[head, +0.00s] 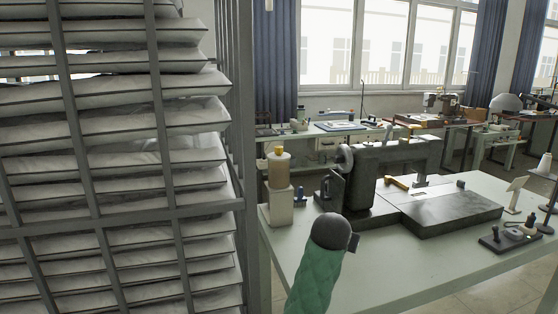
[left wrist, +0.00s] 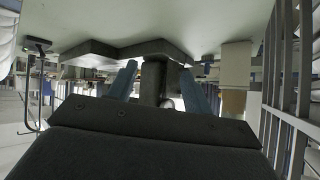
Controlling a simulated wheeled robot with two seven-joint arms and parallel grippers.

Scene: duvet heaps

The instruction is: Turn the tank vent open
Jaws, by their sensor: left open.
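The tank is a bottle of amber-tinted liquid (head: 280,172) on a pale block (head: 281,205), left of the sewing machine. A yellow-orange piece (head: 279,151) sits on its top; I cannot tell its turn. In the left wrist view, which is upside down, the pale block (left wrist: 236,64) and the tank (left wrist: 232,103) appear to the right of the fingers. My left gripper (left wrist: 158,77) has blue fingers spread apart. A dark post shows in the gap; I cannot tell its distance. The fingers do not show in the head view. My right gripper is in neither view.
The dark sewing machine (head: 385,172) stands right of the tank on a pale green table (head: 374,275). A tall grey rack (head: 140,217) of stacked duvets blocks the left side. A small tray (head: 511,240) lies at right. The front tabletop is mostly clear.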

